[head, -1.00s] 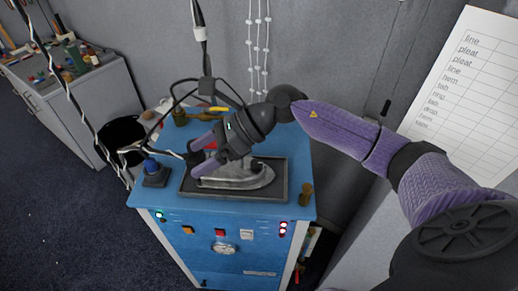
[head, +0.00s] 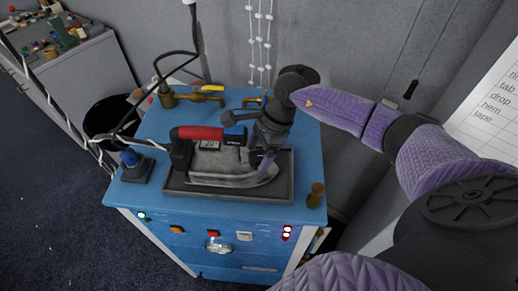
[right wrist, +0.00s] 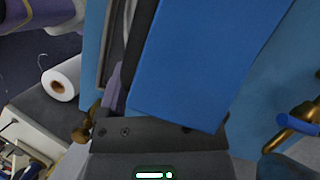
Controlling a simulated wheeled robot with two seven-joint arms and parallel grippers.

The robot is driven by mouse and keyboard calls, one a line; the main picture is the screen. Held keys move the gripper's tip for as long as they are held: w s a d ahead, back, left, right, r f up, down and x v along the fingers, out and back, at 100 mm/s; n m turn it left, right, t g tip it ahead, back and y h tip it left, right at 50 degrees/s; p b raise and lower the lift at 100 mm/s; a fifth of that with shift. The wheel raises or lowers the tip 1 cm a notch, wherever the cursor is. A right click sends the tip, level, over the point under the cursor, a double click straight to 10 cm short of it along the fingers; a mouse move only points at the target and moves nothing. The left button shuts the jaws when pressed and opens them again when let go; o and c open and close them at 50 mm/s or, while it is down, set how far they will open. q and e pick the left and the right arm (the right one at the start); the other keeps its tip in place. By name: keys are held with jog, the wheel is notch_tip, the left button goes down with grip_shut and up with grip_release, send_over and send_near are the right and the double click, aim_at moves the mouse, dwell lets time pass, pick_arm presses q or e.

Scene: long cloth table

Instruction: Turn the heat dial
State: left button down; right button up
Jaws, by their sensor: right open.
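A round silver dial (head: 218,246) sits on the front panel of a blue cabinet (head: 160,222). I cannot tell if it is the heat dial. My right gripper (head: 262,158) is open and points down at the iron's right end, beside the blue part. In the right wrist view a large blue block (right wrist: 195,60) fills the middle near a purple finger (right wrist: 116,88); contact is unclear. My left gripper is not in view.
Brass valves (head: 190,97) stand behind the tray. A brass post (head: 316,195) stands at the right front corner. Small switches and lights line the front panel. A white roll (right wrist: 62,80) shows in the right wrist view.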

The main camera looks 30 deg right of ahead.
jog(key=shift+w, duration=0.1)
jog(key=shift+c, duration=1.2)
grip_shut()
